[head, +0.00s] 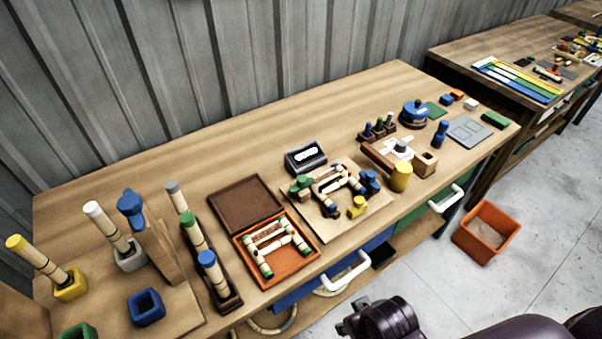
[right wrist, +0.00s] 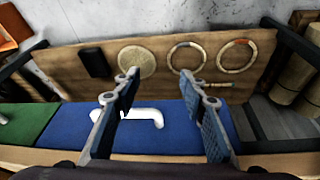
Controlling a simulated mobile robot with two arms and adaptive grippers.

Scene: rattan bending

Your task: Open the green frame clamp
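The green frame clamp (head: 301,186) sits at the left corner of a light wooden board (head: 325,226) near the middle of the bench. A pale rattan frame (head: 335,180) lies on this board, with a blue clamp (head: 370,181) at its right and a yellow one (head: 357,207) at the front. Whether the green clamp is open or shut is too small to tell. My right gripper (right wrist: 158,88) is open and empty in the right wrist view, above blue and green drawer fronts. In the head view my right gripper (head: 352,318) is in front of the bench, well away from the clamp. My left gripper is not in view.
An orange tray (head: 248,277) with rattan pieces stands left of the board, and a dark display box (head: 305,157) behind it. Upright rattan poles in coloured holders fill the left end. White drawer handles (head: 346,269) stick out at the bench front. An orange bin (head: 487,232) stands on the floor.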

